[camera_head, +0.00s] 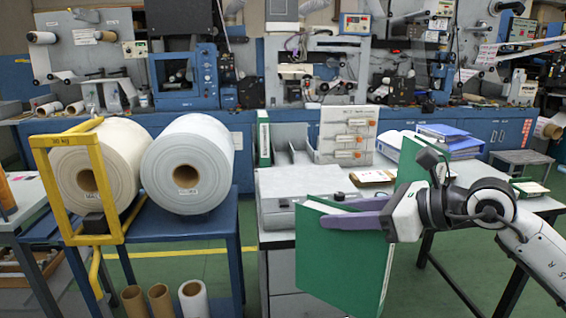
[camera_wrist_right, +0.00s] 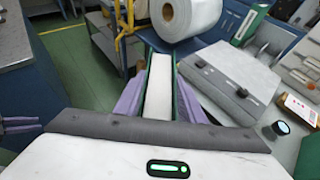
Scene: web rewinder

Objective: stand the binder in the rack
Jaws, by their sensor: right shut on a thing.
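The green binder (camera_head: 342,262) is held upright in front of the table's near edge in the head view. My right gripper (camera_head: 355,218) has its purple fingers shut on the binder's upper part. In the right wrist view the binder (camera_wrist_right: 160,88) lies between the two fingers, its white page edge showing between green covers. The grey rack (camera_head: 297,158) stands at the back of the table, with a green binder (camera_head: 264,138) upright at its left end and open slots beside it. Purplish fingers, apparently my left gripper (camera_wrist_right: 18,125), show at the wrist view's left edge; their opening is unclear.
A low grey device (camera_head: 300,212) lies on the table between the held binder and the rack. A panel of samples (camera_head: 347,135) stands right of the rack. Blue binders (camera_head: 448,142) lie farther right. Large white rolls (camera_head: 187,163) rest on a blue stand at left.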

